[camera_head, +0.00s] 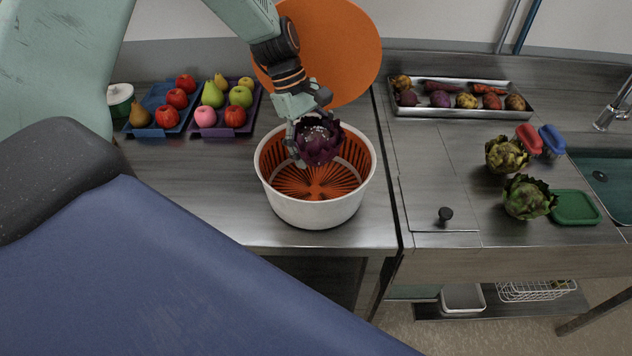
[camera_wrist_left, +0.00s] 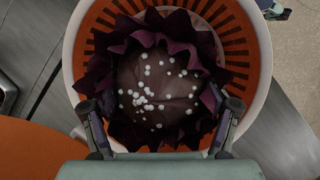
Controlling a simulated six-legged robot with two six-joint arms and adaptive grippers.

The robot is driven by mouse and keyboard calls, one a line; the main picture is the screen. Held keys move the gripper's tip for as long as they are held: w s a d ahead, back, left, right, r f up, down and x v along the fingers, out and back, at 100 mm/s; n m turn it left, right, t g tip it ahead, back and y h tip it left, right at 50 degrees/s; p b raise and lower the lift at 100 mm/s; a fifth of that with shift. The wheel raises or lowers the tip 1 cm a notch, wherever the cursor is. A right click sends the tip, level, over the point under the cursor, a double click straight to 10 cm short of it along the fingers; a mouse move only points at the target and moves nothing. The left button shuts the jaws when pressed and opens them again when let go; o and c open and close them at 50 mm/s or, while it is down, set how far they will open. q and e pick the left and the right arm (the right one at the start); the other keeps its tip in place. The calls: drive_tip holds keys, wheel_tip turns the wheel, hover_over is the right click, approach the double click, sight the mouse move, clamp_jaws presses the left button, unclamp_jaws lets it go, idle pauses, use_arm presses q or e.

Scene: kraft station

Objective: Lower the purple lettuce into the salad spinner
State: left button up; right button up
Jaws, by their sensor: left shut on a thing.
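The purple lettuce (camera_head: 318,141) is a dark, leafy head with white specks on top. My left gripper (camera_head: 308,143) is shut on it and holds it over the opening of the salad spinner (camera_head: 314,212). The spinner is a white tub with an orange slotted basket. In the left wrist view the lettuce (camera_wrist_left: 155,90) sits between the two fingers of the gripper (camera_wrist_left: 160,125), with the spinner's rim (camera_wrist_left: 262,60) around it. I cannot tell exactly how far the lettuce's underside is from the basket floor. My right gripper is not in view.
An orange disc (camera_head: 335,50) stands behind the spinner. Blue (camera_head: 145,131) and purple (camera_head: 243,128) trays of fruit lie to the left. A metal vegetable tray (camera_head: 460,112), two artichokes (camera_head: 526,198) and a sink (camera_head: 600,176) are to the right.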

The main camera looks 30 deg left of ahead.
use_arm(q)
drive_tip(key=shift+f+b, duration=1.4)
drive_tip(key=shift+f, duration=1.15)
drive_tip(key=shift+f+b, duration=1.6)
drive_tip(key=shift+f, duration=1)
idle(0.8)
drive_tip(key=o, duration=1.3)
drive_tip(key=shift+c, duration=0.2)
drive_tip(key=v, duration=0.7)
drive_tip(key=shift+a+r, duration=0.1)
drive_tip(key=shift+r, duration=0.15)
